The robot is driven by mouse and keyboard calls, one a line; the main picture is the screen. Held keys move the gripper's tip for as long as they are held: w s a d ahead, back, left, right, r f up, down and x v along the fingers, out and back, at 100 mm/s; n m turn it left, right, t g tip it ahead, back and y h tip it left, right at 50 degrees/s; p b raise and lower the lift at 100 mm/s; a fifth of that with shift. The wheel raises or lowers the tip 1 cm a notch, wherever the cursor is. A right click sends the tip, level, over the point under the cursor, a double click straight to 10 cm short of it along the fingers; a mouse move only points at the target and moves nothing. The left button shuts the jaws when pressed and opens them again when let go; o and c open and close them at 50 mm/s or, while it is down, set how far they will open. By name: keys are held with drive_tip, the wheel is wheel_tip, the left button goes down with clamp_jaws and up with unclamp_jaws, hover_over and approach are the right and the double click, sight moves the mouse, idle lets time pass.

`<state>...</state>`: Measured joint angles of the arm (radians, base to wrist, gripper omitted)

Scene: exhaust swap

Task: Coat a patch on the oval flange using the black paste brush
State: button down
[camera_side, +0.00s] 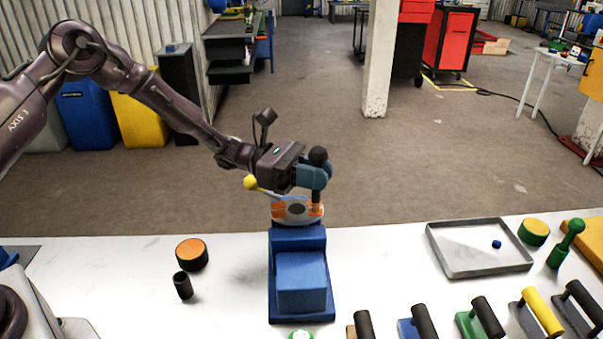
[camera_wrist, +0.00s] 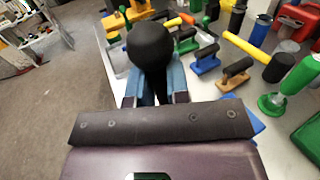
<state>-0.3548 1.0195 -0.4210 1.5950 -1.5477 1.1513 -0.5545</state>
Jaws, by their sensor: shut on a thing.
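My gripper (camera_side: 314,178) is shut on the black paste brush (camera_side: 318,155), whose round knob sticks up above the teal fingers. The wrist view shows my gripper (camera_wrist: 153,95) from behind, with the brush's black ball (camera_wrist: 151,45) between the fingers. In the side view the brush's dark lower end points down at the right part of the oval flange (camera_side: 297,210). I cannot tell whether it touches. The flange is light grey with a dark centre and orange pieces at its sides, on top of a blue stand (camera_side: 301,283).
Left of the stand are an orange-topped round tin (camera_side: 192,254) and a black cup (camera_side: 183,286). A grey tray (camera_side: 455,262) with a small blue part, a green tin (camera_side: 534,232) and a green brush (camera_side: 567,245) stand right. Several handled tools line the front right.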

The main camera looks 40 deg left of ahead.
wheel_tip(320, 180, up, 8)
drive_tip(key=w+d, duration=0.1)
drive_tip(key=shift+w+d, duration=0.15)
drive_tip(key=shift+d, duration=0.05)
idle(0.6)
